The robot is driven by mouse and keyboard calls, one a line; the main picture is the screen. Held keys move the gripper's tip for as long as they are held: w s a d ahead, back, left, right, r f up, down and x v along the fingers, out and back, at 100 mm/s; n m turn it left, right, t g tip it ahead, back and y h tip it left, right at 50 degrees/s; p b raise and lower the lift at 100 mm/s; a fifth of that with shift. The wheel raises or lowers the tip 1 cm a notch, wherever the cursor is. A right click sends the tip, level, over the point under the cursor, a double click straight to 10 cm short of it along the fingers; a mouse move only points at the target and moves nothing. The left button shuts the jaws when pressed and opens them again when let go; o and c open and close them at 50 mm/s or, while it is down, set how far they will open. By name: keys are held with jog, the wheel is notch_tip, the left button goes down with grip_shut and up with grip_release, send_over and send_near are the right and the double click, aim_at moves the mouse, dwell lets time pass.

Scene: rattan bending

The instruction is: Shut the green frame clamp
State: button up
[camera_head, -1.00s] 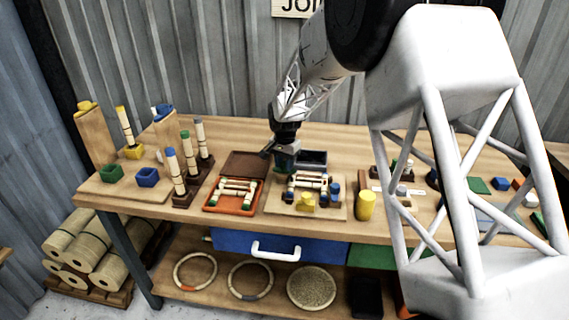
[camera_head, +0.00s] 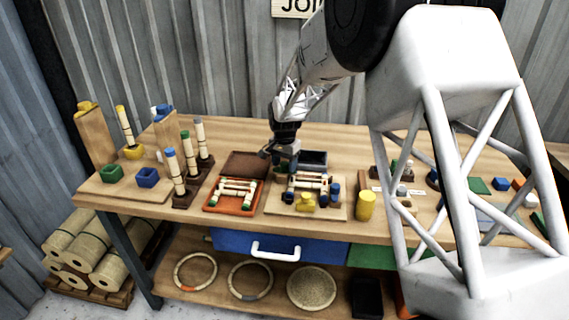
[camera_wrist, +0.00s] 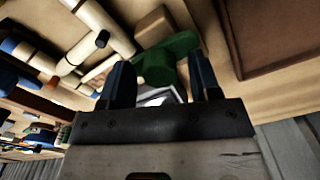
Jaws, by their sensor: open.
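The green clamp (camera_wrist: 168,58) shows in the wrist view as a rounded green piece with an arm, beside a tan wooden block (camera_wrist: 153,24). My gripper (camera_wrist: 162,82) is open, its two dark blue fingers either side of the clamp's near end. I cannot tell whether they touch it. In the head view my gripper (camera_head: 287,162) is over the back left of a wooden board (camera_head: 273,206) carrying a frame of pale rattan pieces (camera_head: 307,183). There the gripper hides the clamp, and whether it is raised or lowered is unclear.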

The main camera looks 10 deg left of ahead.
aim_at(285, 163)
jog(key=shift+r, duration=3.9)
